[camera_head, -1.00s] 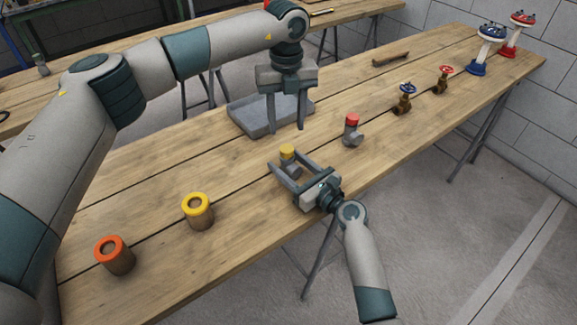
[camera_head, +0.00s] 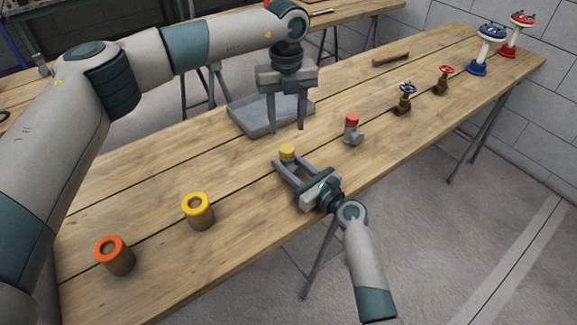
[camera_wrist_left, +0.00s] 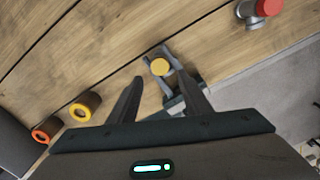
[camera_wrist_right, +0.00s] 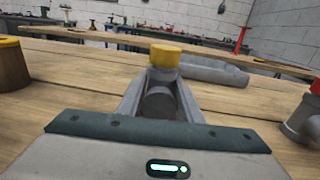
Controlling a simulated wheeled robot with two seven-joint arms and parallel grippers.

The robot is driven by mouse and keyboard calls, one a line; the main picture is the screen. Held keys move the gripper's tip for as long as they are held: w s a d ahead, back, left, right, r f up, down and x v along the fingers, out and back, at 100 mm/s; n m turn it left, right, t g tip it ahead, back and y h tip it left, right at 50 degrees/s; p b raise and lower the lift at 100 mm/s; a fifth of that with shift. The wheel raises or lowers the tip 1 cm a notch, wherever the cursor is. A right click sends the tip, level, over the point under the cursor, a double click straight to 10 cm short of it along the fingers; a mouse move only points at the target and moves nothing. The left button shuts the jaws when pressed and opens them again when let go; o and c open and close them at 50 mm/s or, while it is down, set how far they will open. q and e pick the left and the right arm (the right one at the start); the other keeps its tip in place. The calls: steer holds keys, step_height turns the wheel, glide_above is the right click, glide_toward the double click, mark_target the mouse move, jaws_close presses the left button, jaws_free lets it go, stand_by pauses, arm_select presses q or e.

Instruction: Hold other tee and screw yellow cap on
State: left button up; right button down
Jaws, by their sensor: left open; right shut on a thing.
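A grey tee with a yellow cap (camera_head: 287,152) on its upright end stands on the bench. My right gripper (camera_head: 285,169) is shut on this tee low at its body; the right wrist view shows the grey tee (camera_wrist_right: 160,102) between the fingers under the yellow cap (camera_wrist_right: 166,56). My left gripper (camera_head: 287,128) is open and empty, pointing down above the bench, behind and above the capped tee. In the left wrist view the yellow cap (camera_wrist_left: 159,67) lies beyond the open fingers. Another grey tee with a red cap (camera_head: 352,122) stands to the right.
A grey tray (camera_head: 250,118) lies behind the left gripper. A yellow-topped cylinder (camera_head: 198,211) and an orange-topped cylinder (camera_head: 114,256) stand at the front left. Small valves (camera_head: 404,98) and taller red and blue fittings (camera_head: 489,48) stand to the right.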

mark_target(287, 148)
arm_select(q)
steer(key=shift+f, duration=0.1)
steer(key=shift+f, duration=3.9)
steer(key=shift+c, duration=0.4)
steer(key=c, duration=1)
steer(key=m, duration=1.1)
steer(key=shift+m, duration=0.4)
steer(key=m, duration=1.3)
steer(key=o, duration=1.1)
